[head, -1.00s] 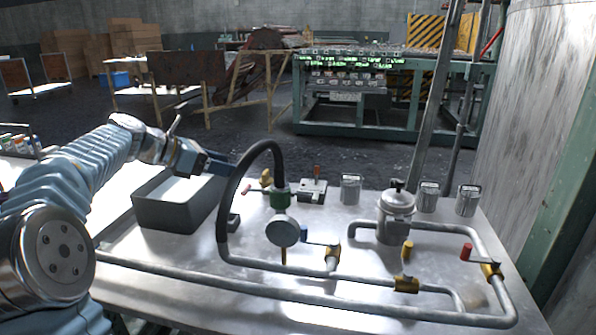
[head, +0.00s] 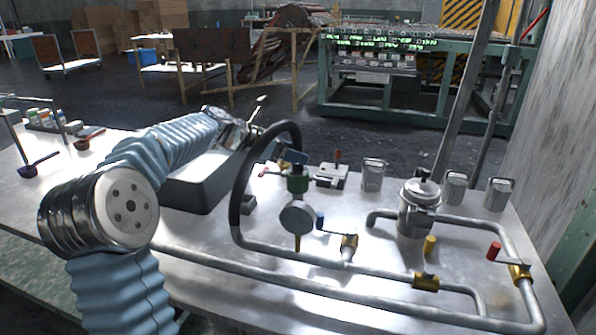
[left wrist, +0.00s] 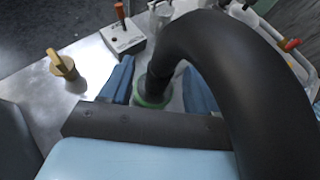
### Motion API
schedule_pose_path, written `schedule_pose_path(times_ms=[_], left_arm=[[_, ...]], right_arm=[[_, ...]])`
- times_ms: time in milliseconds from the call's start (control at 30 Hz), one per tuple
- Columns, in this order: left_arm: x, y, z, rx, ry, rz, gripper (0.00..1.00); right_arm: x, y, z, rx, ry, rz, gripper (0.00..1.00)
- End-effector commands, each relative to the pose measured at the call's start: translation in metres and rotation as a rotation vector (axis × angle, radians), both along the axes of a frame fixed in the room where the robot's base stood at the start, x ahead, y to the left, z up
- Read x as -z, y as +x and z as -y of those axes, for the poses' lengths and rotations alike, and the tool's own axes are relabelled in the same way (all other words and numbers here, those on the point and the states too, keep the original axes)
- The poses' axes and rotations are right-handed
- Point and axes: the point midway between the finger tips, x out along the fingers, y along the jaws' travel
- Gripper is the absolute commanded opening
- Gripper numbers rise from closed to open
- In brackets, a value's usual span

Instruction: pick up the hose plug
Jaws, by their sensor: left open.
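The hose plug (head: 298,183) is the green-collared end of the thick black hose (head: 240,195), which arches up and comes down above a round gauge. In the left wrist view, the green collar (left wrist: 152,100) shows low between the fingers, partly hidden by the hose. My left gripper (head: 291,158) is at the hose end, partly hidden behind the hose arch in the head view. Its two blue fingers are apart, one on each side of the hose end. I cannot tell whether they touch it. My right gripper is not in view.
A dark grey bin (head: 190,195) stands left of the hose. A round gauge (head: 297,217) sits just under the plug. Pipes with valves run along the table's front and right. A brass plug-like piece (left wrist: 62,66) and a small switch box (head: 331,176) stand close behind.

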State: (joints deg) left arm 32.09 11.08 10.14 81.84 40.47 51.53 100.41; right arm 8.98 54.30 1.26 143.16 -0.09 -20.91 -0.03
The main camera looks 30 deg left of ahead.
Motion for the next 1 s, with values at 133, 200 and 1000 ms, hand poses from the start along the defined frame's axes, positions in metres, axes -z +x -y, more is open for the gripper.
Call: schedule_pose_path(times_ms=[133, 200, 1000], left_arm=[[0.009, 0.014, 0.009, 0.0, -0.001, -0.002, 0.61], [0.011, 0.016, 0.01, -0.001, 0.0, -0.001, 0.61], [0.01, 0.016, 0.01, -0.001, 0.0, 0.0, 0.0]], right_arm=[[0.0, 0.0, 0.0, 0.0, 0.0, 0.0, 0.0], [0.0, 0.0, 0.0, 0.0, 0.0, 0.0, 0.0], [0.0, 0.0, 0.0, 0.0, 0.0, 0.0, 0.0]])
